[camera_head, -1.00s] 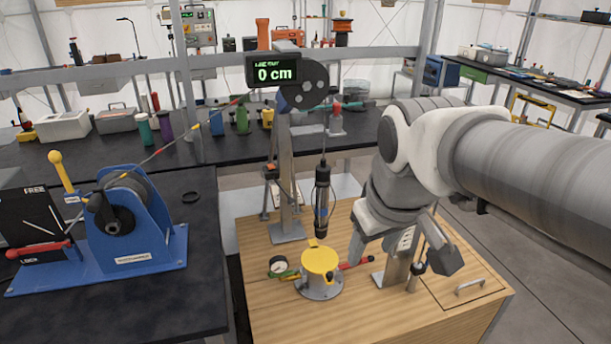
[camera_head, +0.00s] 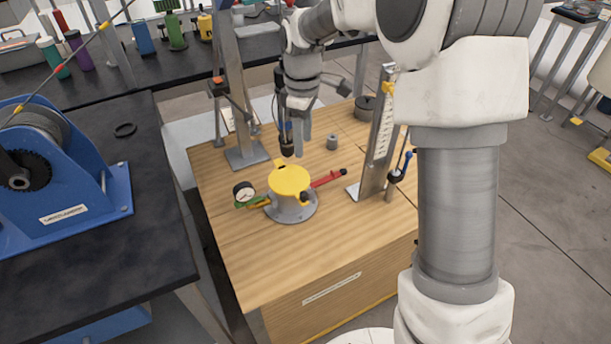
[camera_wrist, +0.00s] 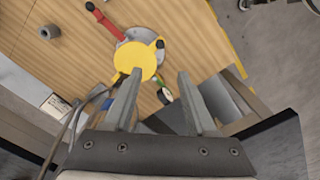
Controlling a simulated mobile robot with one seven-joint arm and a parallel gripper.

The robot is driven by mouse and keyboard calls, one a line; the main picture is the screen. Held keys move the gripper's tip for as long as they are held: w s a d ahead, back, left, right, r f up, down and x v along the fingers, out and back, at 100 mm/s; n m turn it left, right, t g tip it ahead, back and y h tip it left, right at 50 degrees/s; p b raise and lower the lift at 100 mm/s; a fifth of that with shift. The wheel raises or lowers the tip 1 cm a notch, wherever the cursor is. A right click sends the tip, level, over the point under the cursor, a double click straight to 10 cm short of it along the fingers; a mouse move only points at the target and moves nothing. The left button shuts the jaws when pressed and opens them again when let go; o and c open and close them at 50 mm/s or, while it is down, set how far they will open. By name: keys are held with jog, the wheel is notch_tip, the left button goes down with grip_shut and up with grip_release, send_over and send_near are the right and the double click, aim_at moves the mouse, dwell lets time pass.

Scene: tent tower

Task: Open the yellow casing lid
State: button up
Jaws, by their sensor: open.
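The round yellow casing lid (camera_head: 290,179) lies flat and shut on its grey flanged casing (camera_head: 292,211) on the wooden bench. A small tab shows on its far side and a dark-tipped knob on its near side. In the wrist view the lid (camera_wrist: 135,57) is beyond my fingertips, just left of the gap between them. My gripper (camera_head: 304,150) points down just behind the lid, next to the hanging dark probe (camera_head: 286,135). In the wrist view my gripper (camera_wrist: 159,76) is open, with nothing between its fingers.
A red-handled lever (camera_head: 328,179) sticks out right of the casing, and a round gauge (camera_head: 244,191) sits left. A scale post (camera_head: 379,145) stands to the right, a metal stand (camera_head: 234,90) behind left. A blue winch (camera_head: 60,190) is on the black table. The bench front is clear.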

aim_at(303, 193)
notch_tip(303, 193, down, 18)
jog(key=b, duration=0.3)
jog(key=shift+r+b, duration=0.15)
jog(key=shift+b, duration=0.25)
jog(key=shift+c, duration=0.2)
grip_shut()
dwell(1.0)
